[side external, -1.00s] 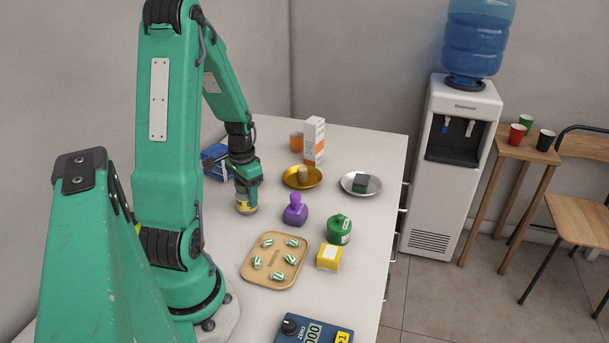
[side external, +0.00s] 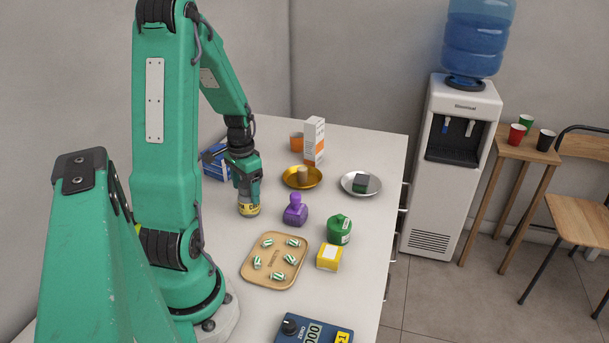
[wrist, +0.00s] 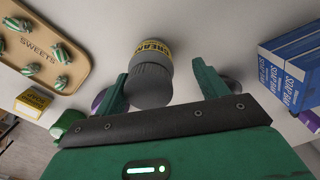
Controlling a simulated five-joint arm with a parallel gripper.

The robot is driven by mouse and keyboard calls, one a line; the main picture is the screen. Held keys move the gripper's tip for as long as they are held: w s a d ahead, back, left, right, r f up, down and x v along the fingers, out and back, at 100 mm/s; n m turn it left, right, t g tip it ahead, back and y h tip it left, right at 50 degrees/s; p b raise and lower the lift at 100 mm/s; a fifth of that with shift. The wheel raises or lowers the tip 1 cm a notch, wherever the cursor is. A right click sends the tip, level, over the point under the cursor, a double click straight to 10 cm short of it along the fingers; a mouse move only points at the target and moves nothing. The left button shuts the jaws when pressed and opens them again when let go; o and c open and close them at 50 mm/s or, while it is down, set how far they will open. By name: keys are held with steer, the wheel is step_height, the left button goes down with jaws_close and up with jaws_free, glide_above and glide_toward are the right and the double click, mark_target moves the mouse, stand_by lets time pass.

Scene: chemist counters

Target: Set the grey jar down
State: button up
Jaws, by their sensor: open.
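The grey jar (side external: 249,210) has a yellow cream label and stands upright, apparently on the white counter. In the wrist view its dark grey lid (wrist: 151,84) faces me. My gripper (side external: 247,192) is right above and around the jar's top, pointing down. In the wrist view my gripper (wrist: 160,72) is open, with one finger on each side of the jar. The left finger is close to the lid, and a clear gap shows on the right. Whether the left finger touches the jar I cannot tell.
A purple bottle (side external: 295,211) stands just right of the jar. A sweets tray (side external: 258,271), yellow box (side external: 329,257) and green jar (side external: 339,229) are nearer the front. A gold dish (side external: 292,184) and silver dish (side external: 346,183) lie behind. Blue boxes (wrist: 290,62) stand beside my gripper.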

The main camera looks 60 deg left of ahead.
step_height(320, 180, up, 10)
steer(key=shift+r, duration=0.1)
stand_by(0.4)
stand_by(0.5)
steer(key=w+d+r+m+t+y, duration=0.1)
steer(key=w+d+r, duration=0.15)
steer(key=d, duration=0.35)
steer(key=w+d+r+t, duration=0.1)
steer(key=w+d+r, duration=0.15)
steer(key=d, duration=0.45)
steer(key=s+d+r+m+t, duration=0.1)
steer(key=d+r, duration=0.1)
steer(key=d, duration=0.5)
steer(key=s+d+r+m+t+h, duration=0.1)
steer(key=s+d+r+t, duration=0.1)
steer(key=d, duration=0.5)
steer(key=shift+d+r+t, duration=0.25)
steer(key=shift+d+t, duration=0.05)
steer(key=shift+d, duration=0.05)
